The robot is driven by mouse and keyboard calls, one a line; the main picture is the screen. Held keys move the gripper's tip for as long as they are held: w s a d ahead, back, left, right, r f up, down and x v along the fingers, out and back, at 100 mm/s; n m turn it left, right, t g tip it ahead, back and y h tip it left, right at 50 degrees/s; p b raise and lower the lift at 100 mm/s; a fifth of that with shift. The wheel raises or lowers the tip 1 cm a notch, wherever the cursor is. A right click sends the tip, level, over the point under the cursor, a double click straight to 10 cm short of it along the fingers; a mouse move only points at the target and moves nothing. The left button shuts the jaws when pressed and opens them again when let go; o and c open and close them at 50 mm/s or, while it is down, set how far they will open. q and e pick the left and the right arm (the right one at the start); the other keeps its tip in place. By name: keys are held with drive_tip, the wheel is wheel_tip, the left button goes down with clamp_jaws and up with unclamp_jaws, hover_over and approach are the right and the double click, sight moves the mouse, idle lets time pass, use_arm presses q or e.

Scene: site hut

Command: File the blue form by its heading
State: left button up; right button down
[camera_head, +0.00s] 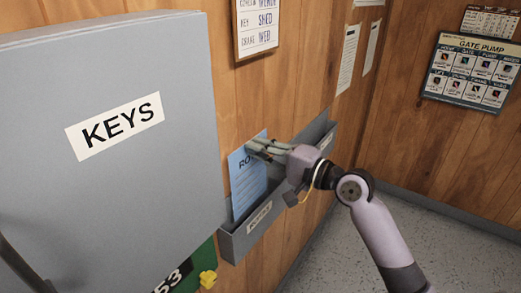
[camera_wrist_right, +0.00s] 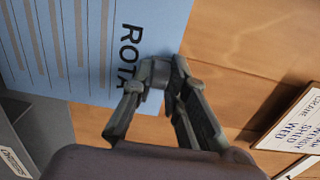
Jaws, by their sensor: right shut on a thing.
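The blue form (camera_head: 247,185) is a sheet with a dark heading and printed lines, held upright against the wood wall. In the right wrist view the form (camera_wrist_right: 95,45) shows the heading "ROTA". My right gripper (camera_head: 258,149) is shut on its top edge near the heading; its fingers (camera_wrist_right: 160,82) pinch the paper there. The grey wall rack (camera_head: 240,240) runs below the form, with a label on its near front and another farther along. The form's lower end is at the rack's near section; I cannot tell how deep it sits. My left gripper is not in view.
A large grey KEYS cabinet (camera_head: 105,190) stands out from the wall close on the left. A green board (camera_head: 185,280) with a yellow knob is below it. Notices (camera_head: 256,25) hang above, and a GATE PUMP chart (camera_head: 474,70) is on the right wall. The floor (camera_head: 430,250) is clear.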

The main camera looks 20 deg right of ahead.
sight(251, 176)
drive_tip(key=shift+f+b, duration=0.75)
drive_tip(key=shift+f, duration=0.7)
drive_tip(key=shift+f, duration=0.1)
drive_tip(key=shift+f+b, duration=0.85)
drive_tip(key=shift+f, duration=0.6)
drive_tip(key=shift+f, duration=0.1)
drive_tip(key=shift+f+b, duration=1)
drive_tip(key=shift+f, duration=0.45)
drive_tip(key=c, duration=1.5)
unclamp_jaws()
drive_tip(key=shift+s, duration=0.1)
